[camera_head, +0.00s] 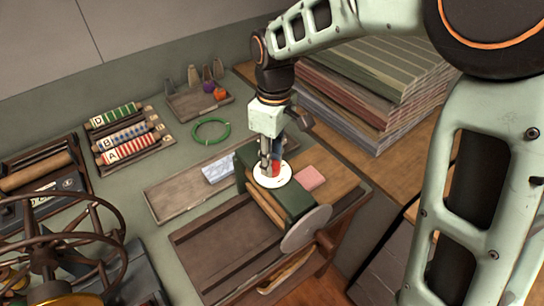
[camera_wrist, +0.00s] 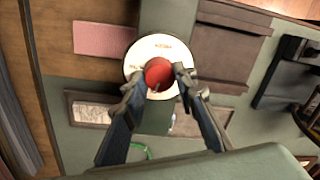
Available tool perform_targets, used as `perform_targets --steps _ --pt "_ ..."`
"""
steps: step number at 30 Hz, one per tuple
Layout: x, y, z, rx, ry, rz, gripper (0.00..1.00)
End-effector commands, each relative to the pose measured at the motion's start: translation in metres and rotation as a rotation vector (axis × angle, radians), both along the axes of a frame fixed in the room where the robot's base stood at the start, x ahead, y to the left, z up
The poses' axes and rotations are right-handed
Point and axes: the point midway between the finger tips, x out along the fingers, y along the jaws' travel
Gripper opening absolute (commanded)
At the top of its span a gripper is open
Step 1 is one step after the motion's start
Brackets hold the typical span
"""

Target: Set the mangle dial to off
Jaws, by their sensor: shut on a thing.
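The mangle (camera_head: 290,200) is a dark green body with wooden rollers and a grey disc on its side, in the middle of the head view. Its round white dial plate (camera_head: 272,178) lies on top and carries a red knob (camera_wrist: 158,72). In the wrist view the white plate (camera_wrist: 150,46) has small lettering too blurred to read. My gripper (camera_head: 271,160) points down over the dial, and in the wrist view its two fingertips (camera_wrist: 160,85) are closed around the red knob. The fingers partly hide the knob and the lower part of the plate.
Stacked striped cloth (camera_head: 375,75) stands at the right back. A spoked wheel (camera_head: 45,250) is at the front left.

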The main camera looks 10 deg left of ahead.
Motion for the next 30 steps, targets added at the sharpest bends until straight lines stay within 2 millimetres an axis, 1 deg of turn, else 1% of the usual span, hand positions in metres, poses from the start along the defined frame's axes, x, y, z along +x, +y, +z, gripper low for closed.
perform_targets --steps 3,10,27,28,30 --pt "0.0000 0.0001 0.0011 0.000 0.000 0.067 0.02" --pt "0.0000 -0.0001 0.0006 0.000 0.000 0.149 0.02" --pt "0.0000 0.0002 0.0002 0.000 -0.001 0.181 0.02" --pt "0.0000 0.0002 0.0002 0.000 -0.001 0.181 0.28" --pt "0.0000 0.0002 0.0002 0.000 -0.001 0.180 0.36"
